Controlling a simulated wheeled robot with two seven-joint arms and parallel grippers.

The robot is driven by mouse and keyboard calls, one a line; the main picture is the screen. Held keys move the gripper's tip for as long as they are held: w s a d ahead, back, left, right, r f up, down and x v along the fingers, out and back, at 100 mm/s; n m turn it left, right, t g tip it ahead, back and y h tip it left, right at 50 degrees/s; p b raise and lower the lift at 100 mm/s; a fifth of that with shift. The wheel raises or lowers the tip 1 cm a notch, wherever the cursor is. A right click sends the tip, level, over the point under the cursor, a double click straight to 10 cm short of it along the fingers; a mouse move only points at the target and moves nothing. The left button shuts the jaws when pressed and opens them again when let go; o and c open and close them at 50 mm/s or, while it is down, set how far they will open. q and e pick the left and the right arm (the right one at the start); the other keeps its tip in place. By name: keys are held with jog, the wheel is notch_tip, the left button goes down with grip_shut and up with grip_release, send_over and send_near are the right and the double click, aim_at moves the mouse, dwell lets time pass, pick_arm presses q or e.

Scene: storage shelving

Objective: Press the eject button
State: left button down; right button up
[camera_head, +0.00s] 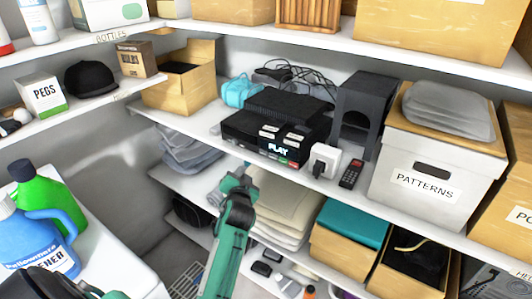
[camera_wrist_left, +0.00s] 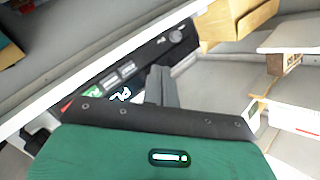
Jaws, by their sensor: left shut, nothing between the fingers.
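A black player (camera_head: 262,138) with a lit "PLAY" sign sits on the middle shelf. Small green and red buttons (camera_head: 283,160) show at the right end of its front; which one is eject I cannot read. In the left wrist view the player's front (camera_wrist_left: 143,60) runs at a slant, with the green button (camera_wrist_left: 94,93) left of my fingers. My left gripper (camera_head: 244,172) is shut and empty, just below and in front of the player's front. In the left wrist view its shut fingers (camera_wrist_left: 161,86) overlap the front panel; whether they touch I cannot tell.
A white plug block (camera_head: 325,160) and a dark remote (camera_head: 351,173) lie right of the player. A "PATTERNS" box (camera_head: 438,170) stands farther right. A cardboard box (camera_head: 180,80) is left. The shelf's front edge (camera_head: 200,133) runs below the player.

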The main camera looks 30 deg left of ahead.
pick_arm(q)
jog(key=b, duration=0.3)
send_near(259, 152)
jog(key=w+a, duration=0.1)
jog(key=w+a+f, duration=0.1)
jog(key=a, duration=0.1)
jog(key=shift+w+a, duration=0.25)
jog(key=shift+w+d+r+b, duration=0.1)
jog(key=shift+w+b, duration=0.3)
jog(key=shift+w, duration=0.25)
dwell(0.7)
jog(key=shift+w, duration=0.1)
dwell(0.6)
jog(key=shift+w, duration=0.35)
jog(key=shift+w+b, duration=0.3)
jog(key=shift+w, duration=0.05)
dwell(0.5)
jog(key=shift+s, duration=0.1)
jog(key=shift+s+p, duration=0.45)
jog(key=shift+s, duration=0.25)
